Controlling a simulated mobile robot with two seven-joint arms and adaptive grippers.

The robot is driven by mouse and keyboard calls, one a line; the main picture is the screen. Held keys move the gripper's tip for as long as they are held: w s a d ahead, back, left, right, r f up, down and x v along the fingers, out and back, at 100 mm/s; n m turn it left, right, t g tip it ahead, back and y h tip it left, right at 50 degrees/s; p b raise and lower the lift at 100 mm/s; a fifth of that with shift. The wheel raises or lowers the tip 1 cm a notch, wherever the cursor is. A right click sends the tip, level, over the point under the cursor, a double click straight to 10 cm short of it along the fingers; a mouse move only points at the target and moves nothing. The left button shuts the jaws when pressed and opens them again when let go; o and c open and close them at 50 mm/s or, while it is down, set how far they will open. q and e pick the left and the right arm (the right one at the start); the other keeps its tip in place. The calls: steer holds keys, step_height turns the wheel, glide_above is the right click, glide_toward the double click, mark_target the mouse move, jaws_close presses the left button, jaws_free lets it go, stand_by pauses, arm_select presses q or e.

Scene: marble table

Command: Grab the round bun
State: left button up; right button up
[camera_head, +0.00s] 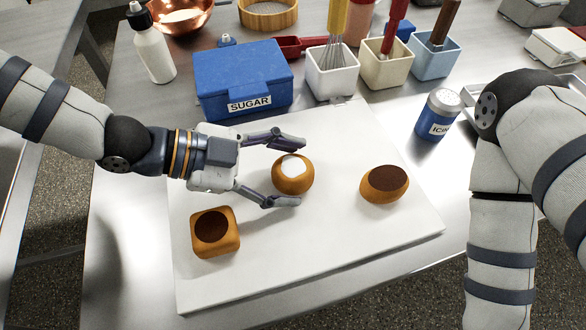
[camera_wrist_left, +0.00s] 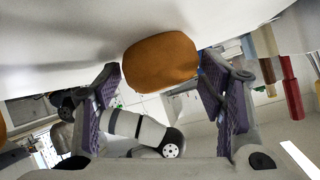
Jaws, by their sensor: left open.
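The round bun (camera_head: 292,181), golden brown with white icing on top, sits on the white board (camera_head: 330,240). My left gripper (camera_head: 301,174) is open, with one finger on the far side of the bun and one on the near side. In the left wrist view the bun (camera_wrist_left: 160,62) lies between the tips of the two fingers (camera_wrist_left: 158,80); whether they touch it I cannot tell. A square bun (camera_head: 229,235) with a dark top is at the front left of the board. An oval bun (camera_head: 372,197) with a dark top is to the right. My right gripper is out of view.
A blue sugar box (camera_head: 240,75) stands behind the left gripper. White, cream and light-blue containers with utensils (camera_head: 332,78) line the back. A blue icing shaker (camera_head: 437,115) stands right of the board. The board's front is clear.

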arm_select(q)
steer(key=c, duration=0.9)
steer(key=shift+r, duration=0.1)
steer(key=shift+c, duration=0.2)
